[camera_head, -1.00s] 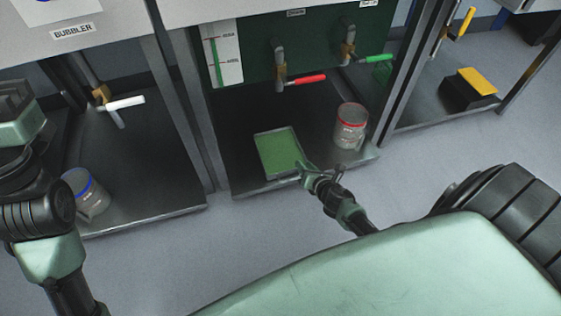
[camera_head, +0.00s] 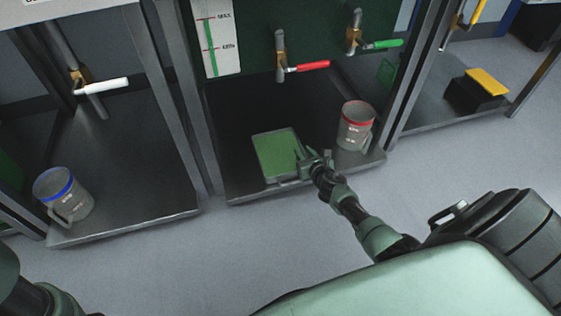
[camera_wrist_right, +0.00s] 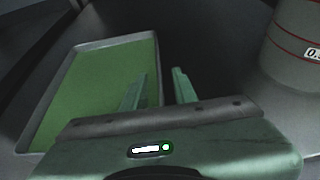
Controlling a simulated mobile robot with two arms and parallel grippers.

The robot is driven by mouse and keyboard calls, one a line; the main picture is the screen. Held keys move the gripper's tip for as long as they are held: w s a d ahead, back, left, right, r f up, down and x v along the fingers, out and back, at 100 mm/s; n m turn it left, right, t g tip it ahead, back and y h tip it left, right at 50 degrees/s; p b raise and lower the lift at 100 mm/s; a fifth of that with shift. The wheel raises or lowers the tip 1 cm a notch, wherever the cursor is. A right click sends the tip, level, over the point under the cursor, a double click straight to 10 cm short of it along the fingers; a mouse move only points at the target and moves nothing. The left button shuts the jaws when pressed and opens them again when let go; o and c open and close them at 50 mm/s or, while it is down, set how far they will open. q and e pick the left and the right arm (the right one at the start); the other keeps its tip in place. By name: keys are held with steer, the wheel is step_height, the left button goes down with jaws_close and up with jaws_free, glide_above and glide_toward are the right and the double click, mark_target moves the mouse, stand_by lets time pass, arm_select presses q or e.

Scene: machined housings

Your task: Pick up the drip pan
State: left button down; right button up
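The drip pan (camera_head: 275,155) is a shallow rectangular tray with a pale rim and green contents. It lies on the dark lower shelf in the head view and fills the left of the right wrist view (camera_wrist_right: 95,80). My right gripper (camera_head: 303,160) is at the pan's right side. In the right wrist view its two fingers (camera_wrist_right: 158,88) are apart. One finger is over the pan's inside and the other is outside, with the right rim between them. I cannot tell whether either finger touches the rim. My left gripper is out of view.
A red-banded jug (camera_head: 355,127) stands on the shelf (camera_head: 235,182) right of the pan, close to my right gripper. A blue-banded jug (camera_head: 64,195) stands on the left shelf. Valves with red (camera_head: 307,66) and green (camera_head: 382,44) handles hang above. Steel posts flank the bay.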

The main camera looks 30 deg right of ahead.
steer(key=shift+w+d+f, duration=0.1)
steer(key=shift+w+f, duration=0.05)
steer(key=shift+w, duration=0.25)
jaws_close()
stand_by(1.1)
steer(key=shift+r, duration=0.2)
